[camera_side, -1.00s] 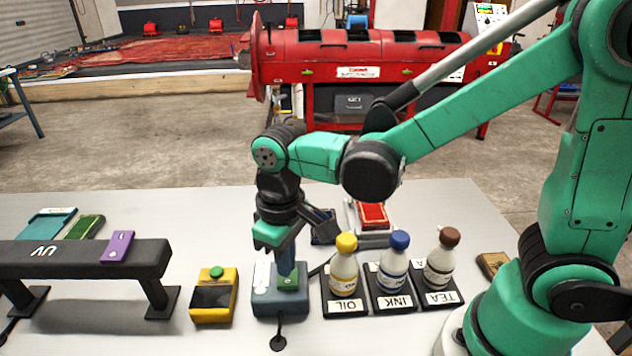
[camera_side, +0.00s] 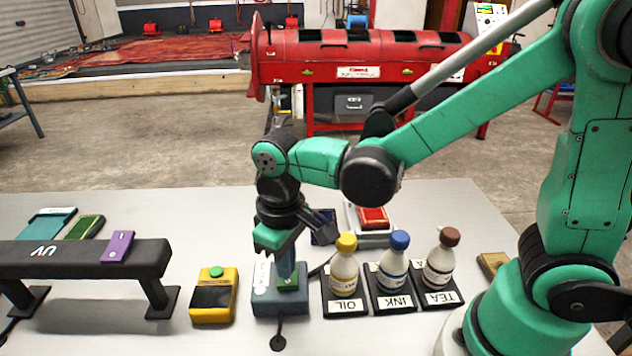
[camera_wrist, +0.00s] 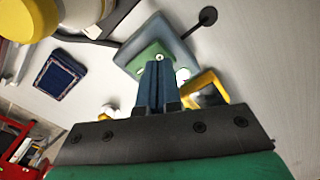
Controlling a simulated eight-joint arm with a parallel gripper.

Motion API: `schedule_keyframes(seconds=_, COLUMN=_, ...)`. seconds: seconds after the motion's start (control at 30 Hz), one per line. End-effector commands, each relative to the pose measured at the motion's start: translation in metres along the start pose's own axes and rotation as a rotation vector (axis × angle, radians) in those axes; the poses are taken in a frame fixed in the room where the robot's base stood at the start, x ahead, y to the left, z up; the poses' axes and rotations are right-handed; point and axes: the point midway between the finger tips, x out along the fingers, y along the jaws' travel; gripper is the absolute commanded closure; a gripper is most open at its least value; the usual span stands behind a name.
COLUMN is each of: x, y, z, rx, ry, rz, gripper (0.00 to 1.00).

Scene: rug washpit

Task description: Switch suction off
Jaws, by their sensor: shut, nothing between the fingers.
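A blue-grey box (camera_side: 268,305) stands on the table with a green block or pad (camera_side: 288,283) and a white label on top. I take it for the suction unit, but its switch state cannot be read. A black round-ended lever or foot (camera_side: 278,342) sticks out at its front; it also shows in the wrist view (camera_wrist: 207,16). My gripper (camera_side: 287,272) points down over the green part, its fingers shut and empty. In the wrist view the shut fingertips (camera_wrist: 158,66) are at or just above the green top, partly hiding it. Contact cannot be told.
A yellow device (camera_side: 213,303) with a green button stands left of the box. Bottles of oil (camera_side: 344,275), ink (camera_side: 394,270) and tea (camera_side: 440,265) stand close on the right. A black UV bench (camera_side: 70,262) is at left. A red-topped device (camera_side: 373,217) is behind.

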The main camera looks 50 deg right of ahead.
Motion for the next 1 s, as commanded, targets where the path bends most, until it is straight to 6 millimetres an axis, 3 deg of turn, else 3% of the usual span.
schedule_keyframes(seconds=1.0, x=0.015, y=0.000, z=0.000, rx=0.000, ry=0.000, rz=0.000, gripper=1.00)
